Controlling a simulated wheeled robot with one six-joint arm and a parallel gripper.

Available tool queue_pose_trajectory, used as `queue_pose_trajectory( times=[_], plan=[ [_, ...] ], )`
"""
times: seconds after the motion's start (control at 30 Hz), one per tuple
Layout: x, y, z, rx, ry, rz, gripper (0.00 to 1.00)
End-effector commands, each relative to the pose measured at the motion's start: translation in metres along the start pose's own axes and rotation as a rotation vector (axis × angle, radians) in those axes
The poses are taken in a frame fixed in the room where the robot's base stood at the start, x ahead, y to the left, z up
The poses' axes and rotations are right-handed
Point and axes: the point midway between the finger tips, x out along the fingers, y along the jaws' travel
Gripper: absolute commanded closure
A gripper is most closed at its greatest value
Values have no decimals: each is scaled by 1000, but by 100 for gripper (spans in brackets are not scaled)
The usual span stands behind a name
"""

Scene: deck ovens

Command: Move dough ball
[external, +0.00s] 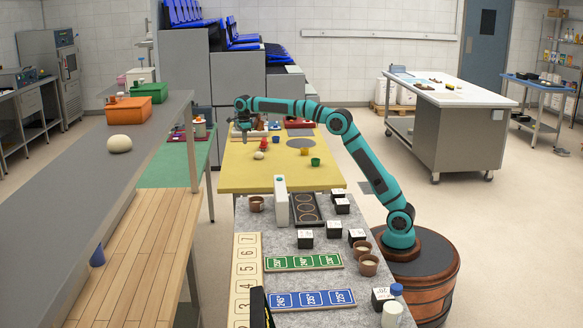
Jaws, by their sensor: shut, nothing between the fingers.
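A cream-white dough ball (119,143) sits on the grey upper shelf at the left. A smaller pale round piece (259,155) lies on the yellow table; I cannot tell whether it is dough as well. My gripper (244,131) points down above the far left part of the yellow table (240,179). It is shut and empty, beyond the small pale piece and well to the right of the large ball. Its fingers are small in this view.
The grey counter (290,241) holds pots, black cubes and a white upright block. The yellow table's near part is clear.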

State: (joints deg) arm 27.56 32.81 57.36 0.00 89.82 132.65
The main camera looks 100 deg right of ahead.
Motion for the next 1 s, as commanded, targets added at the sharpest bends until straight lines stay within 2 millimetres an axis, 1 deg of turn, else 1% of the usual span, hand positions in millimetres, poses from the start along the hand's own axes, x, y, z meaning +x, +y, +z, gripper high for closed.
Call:
queue_pose_trajectory(
  times=[0.13, 0.27, 0.7, 0.9, 1.0],
  plan=[
    [7, 0, 1, 15, 1, 1, 100],
    [24, 0, 0, 13, 1, 2, 100],
    [100, 0, 0, 11, 2, 2, 100],
    [100, 0, -27, 12, 0, 0, 100],
    [100, 0, -34, 12, 1, 1, 100]
  ],
)
